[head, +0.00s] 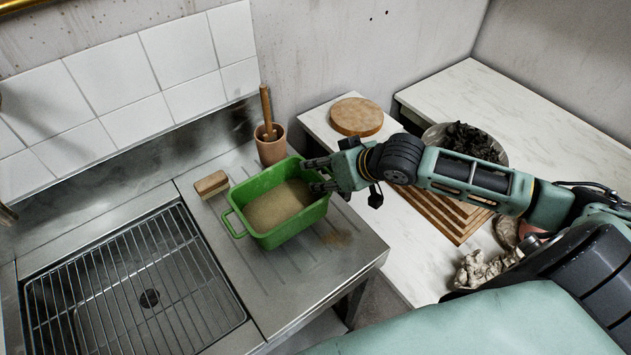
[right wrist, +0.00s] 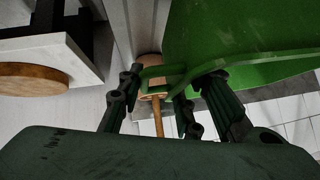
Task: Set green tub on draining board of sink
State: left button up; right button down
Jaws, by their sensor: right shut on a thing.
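The green tub (head: 268,233) is over the draining board (head: 290,278) of the steel sink, right of the basin. It looks level and has sandy material inside. I cannot tell whether its base touches the board. My right gripper (head: 318,175) is shut on the tub's right-hand end, near its handle. In the right wrist view the fingers (right wrist: 165,100) are around the green handle (right wrist: 162,78), and the tub wall (right wrist: 240,40) fills the upper right. My left gripper is not in view.
A terracotta pot (head: 271,150) with a wooden-handled tool stands behind the tub. A brush or block (head: 211,184) lies to its left. The basin has a wire rack (head: 135,285). White counters with a round board (head: 356,116) and stacked boards (head: 440,215) are at right.

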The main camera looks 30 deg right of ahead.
jog(key=shift+w+a+f, duration=0.25)
jog(key=shift+w+a, duration=0.2)
jog(key=shift+w, duration=0.2)
jog(key=shift+a+f, duration=0.1)
jog(key=shift+f, duration=0.15)
notch_tip(320, 180, down, 3)
jog(key=shift+f+p, duration=0.1)
jog(key=shift+p, duration=0.45)
jog(key=shift+s+f, duration=0.1)
jog(key=shift+f, duration=0.2)
jog(key=c, duration=1.7)
grip_release()
jog(key=shift+s+f, duration=0.1)
jog(key=shift+f, duration=0.1)
jog(key=o, duration=0.4)
jog(key=shift+o, duration=0.4)
jog(key=shift+r, duration=0.1)
